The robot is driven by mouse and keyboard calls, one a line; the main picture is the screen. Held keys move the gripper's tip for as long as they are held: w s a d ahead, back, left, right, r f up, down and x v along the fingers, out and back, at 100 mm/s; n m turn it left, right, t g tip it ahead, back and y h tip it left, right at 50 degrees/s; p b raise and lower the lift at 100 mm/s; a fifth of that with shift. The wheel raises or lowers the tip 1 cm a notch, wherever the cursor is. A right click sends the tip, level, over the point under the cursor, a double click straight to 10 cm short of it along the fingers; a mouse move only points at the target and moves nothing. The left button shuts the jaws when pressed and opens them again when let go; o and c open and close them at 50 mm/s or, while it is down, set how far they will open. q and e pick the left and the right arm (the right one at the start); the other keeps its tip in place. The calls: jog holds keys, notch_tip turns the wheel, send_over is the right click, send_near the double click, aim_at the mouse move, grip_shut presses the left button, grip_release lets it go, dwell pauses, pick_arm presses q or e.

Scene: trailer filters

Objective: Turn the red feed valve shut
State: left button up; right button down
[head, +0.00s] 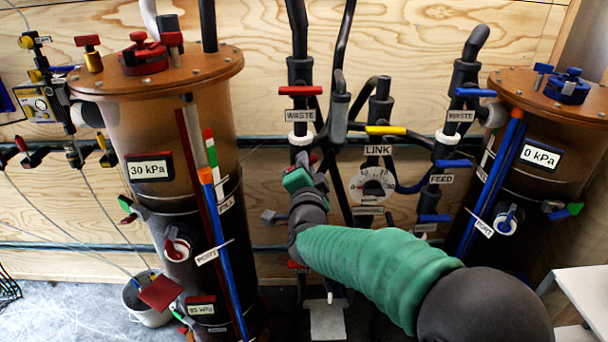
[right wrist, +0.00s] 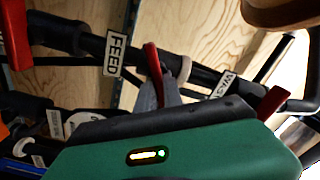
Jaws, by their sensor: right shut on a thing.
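The red feed valve handle (right wrist: 152,66) shows in the right wrist view beside the white FEED label (right wrist: 114,55) on a dark pipe. It looks like a narrow red bar pointing upward in that picture, seen nearly edge-on. Its exact turn angle is hard to tell. A grey finger of my right gripper (right wrist: 167,88) is against it, and the gripper is shut on the handle. In the head view my right gripper (head: 301,174) is at the left pipe, below the red WASTE handle (head: 300,90), and hides most of the feed valve. My left gripper is out of view.
A brown tank (head: 120,120) reading 30 kPa stands left, and another (head: 560,118) reading 0 kPa stands right. A yellow LINK handle (head: 386,130), a dial gauge (head: 372,184) and blue handles (head: 475,92) are right of my gripper. A grey bucket (head: 146,308) is lower left.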

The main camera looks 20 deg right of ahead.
jog(key=m+b, duration=0.1)
jog(key=f+m+b, duration=0.1)
jog(key=m+b, duration=0.1)
jog(key=shift+d+f, duration=0.1)
jog(key=shift+m+b, duration=1.55)
jog(key=shift+m, duration=0.05)
jog(key=c, duration=1.5)
grip_release()
jog(key=shift+s, duration=0.1)
